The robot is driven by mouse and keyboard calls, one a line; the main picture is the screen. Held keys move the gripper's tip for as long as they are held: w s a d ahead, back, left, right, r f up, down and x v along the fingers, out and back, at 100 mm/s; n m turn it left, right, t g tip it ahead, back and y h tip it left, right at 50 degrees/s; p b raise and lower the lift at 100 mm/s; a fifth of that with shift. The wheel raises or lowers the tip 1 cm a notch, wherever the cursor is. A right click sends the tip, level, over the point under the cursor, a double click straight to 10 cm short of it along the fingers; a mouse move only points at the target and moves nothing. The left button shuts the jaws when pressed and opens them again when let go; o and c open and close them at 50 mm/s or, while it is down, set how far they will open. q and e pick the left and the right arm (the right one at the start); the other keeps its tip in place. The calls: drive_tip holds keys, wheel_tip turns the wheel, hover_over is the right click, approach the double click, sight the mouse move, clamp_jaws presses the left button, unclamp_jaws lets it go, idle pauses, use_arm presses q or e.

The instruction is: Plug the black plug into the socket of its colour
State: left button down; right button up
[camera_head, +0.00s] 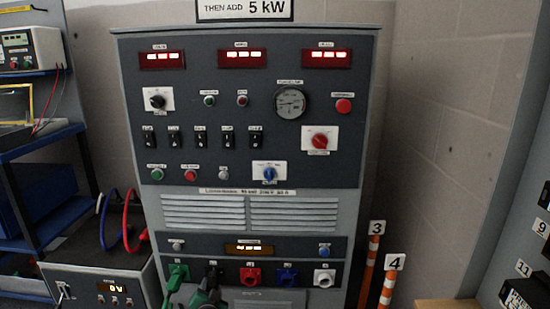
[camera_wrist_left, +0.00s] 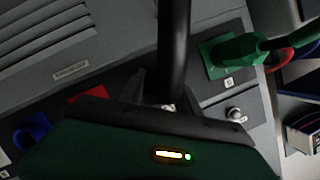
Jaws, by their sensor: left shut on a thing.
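My left gripper (camera_head: 207,296) is at the bottom of the head view, just in front of and below the black socket (camera_head: 213,271). In the left wrist view the gripper (camera_wrist_left: 165,108) is shut on the black plug, whose thick black shaft or cable (camera_wrist_left: 174,50) runs up out of the jaws. The gripper body hides the black socket there, so I cannot tell whether the plug is in it. My right gripper is not in view.
A green plug (camera_wrist_left: 238,49) sits at the green socket (camera_head: 178,272), close beside my gripper. The red socket (camera_head: 250,276), blue socket (camera_head: 287,277) and white socket (camera_head: 324,278) continue the row to the right. Numbered orange posts (camera_head: 370,262) stand right of the cabinet.

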use_arm(q)
drive_tip(key=shift+d+f+m+y+b, duration=0.1)
drive_tip(key=shift+f+m+y+b, duration=0.25)
drive_tip(key=shift+m, duration=0.55)
drive_tip(key=shift+r+m+t+y+b, duration=0.15)
drive_tip(key=shift+m+t+y+b, duration=0.35)
drive_tip(key=shift+m, duration=0.5)
drive_tip(key=shift+r, duration=0.2)
drive_tip(key=shift+f+m, duration=0.1)
drive_tip(key=shift+m, duration=0.2)
drive_tip(key=c, duration=0.8)
unclamp_jaws()
drive_tip(key=shift+o, duration=0.2)
